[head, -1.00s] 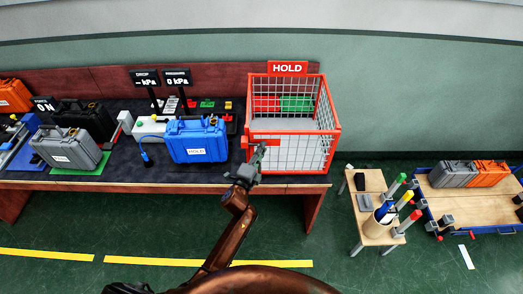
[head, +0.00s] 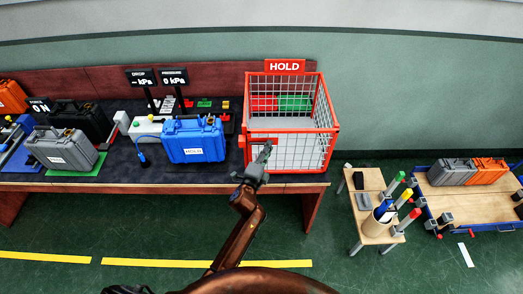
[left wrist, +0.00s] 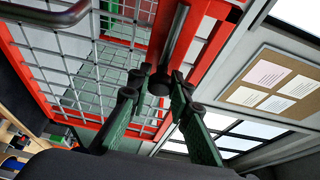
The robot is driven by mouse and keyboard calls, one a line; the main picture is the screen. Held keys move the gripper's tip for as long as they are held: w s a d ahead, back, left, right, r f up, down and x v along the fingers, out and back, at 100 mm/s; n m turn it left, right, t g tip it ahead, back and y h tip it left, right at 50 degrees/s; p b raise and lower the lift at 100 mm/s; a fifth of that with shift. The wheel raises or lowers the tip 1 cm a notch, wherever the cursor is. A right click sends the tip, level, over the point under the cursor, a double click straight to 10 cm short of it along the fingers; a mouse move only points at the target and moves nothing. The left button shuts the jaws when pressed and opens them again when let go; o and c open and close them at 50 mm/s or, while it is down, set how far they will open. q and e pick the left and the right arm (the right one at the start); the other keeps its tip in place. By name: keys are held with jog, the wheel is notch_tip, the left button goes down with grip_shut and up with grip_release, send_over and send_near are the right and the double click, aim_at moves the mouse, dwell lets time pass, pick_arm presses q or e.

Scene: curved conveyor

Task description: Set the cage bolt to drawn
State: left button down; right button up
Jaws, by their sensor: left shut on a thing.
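The red wire cage (head: 335,130) stands on the bench under a HOLD sign, with its mesh front facing me. My left gripper (head: 266,147) is at the lower left of that front. In the left wrist view, the cage bolt is a grey rod (left wrist: 176,38) with a dark round end (left wrist: 160,82), running along a red bar of the cage. The green-padded fingers of my left gripper (left wrist: 161,76) are shut on the bolt at its dark end. How far the bolt is slid cannot be told.
A grey case (head: 62,150) is farther left. A small wooden table (head: 368,230) with coloured-handled items stands to the right. The floor before the cage is clear.

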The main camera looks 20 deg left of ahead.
pick_arm(q)
jog(key=c, duration=1.8)
grip_release()
jog(key=shift+d, duration=0.25)
jog(key=shift+o, duration=0.2)
jog(key=shift+a, duration=0.1)
jog(key=s+a, duration=0.1)
jog(key=s, duration=1.1)
jog(key=shift+a, duration=0.2)
jog(key=shift+w+f, duration=0.1)
